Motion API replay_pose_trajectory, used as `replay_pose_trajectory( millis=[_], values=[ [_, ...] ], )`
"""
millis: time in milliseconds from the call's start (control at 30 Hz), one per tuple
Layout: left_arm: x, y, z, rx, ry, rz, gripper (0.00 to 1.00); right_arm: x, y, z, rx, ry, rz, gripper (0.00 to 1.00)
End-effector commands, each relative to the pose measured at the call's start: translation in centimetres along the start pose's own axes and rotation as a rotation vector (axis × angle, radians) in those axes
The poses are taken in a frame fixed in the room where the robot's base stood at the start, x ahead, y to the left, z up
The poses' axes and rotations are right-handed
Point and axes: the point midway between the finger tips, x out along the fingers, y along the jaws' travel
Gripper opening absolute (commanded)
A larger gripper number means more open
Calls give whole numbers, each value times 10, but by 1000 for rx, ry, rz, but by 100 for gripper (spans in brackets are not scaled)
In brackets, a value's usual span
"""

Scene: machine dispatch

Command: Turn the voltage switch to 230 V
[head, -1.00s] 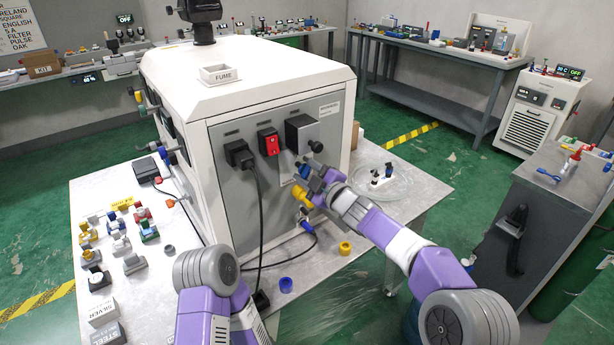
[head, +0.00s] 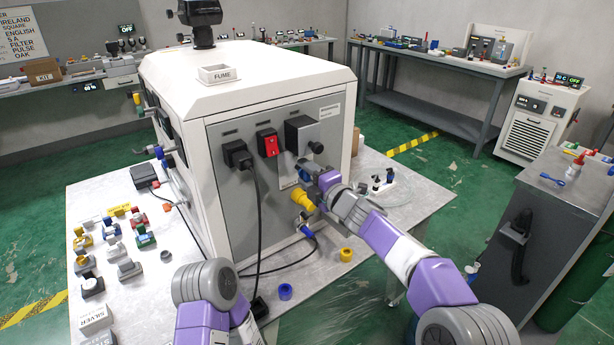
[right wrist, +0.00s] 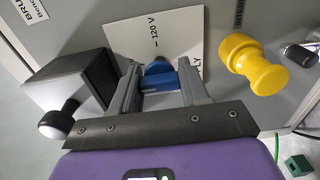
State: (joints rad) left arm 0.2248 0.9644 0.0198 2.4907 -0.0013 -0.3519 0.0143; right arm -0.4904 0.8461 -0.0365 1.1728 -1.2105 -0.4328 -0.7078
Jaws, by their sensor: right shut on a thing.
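The voltage switch is a blue knob (right wrist: 158,76) on a white plate (right wrist: 163,36) marked "120 V" on the grey side panel of the machine (head: 232,195). In the head view the blue knob (head: 305,174) shows only in part, behind my gripper. My right gripper (right wrist: 158,84) is shut on the knob, with one finger on each side of it. In the head view my right gripper (head: 311,172) reaches the panel from the right. Most of the plate's lettering is hidden by the gripper, and no 230 V mark can be read. My left gripper is out of view.
A yellow fitting (right wrist: 254,64) sticks out right beside the gripper, and a dark box (right wrist: 72,78) with a black knob stands on its other side. A red switch (head: 268,142) and a black plug (head: 238,155) with a cable are further left on the panel.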

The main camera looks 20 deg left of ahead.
Motion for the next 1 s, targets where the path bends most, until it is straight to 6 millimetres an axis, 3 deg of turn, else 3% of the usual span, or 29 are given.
replay_pose_trajectory(
  millis=[433,467,600,1000],
  values=[
    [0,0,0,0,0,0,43,0,0,1,-14,-2,-2,14],
    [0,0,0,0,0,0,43,0,0,1,-14,-2,-2,46],
    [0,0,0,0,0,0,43,0,0,1,-13,-1,-1,68],
    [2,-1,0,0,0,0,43,-5,0,1,-11,-1,0,70]
  ],
)
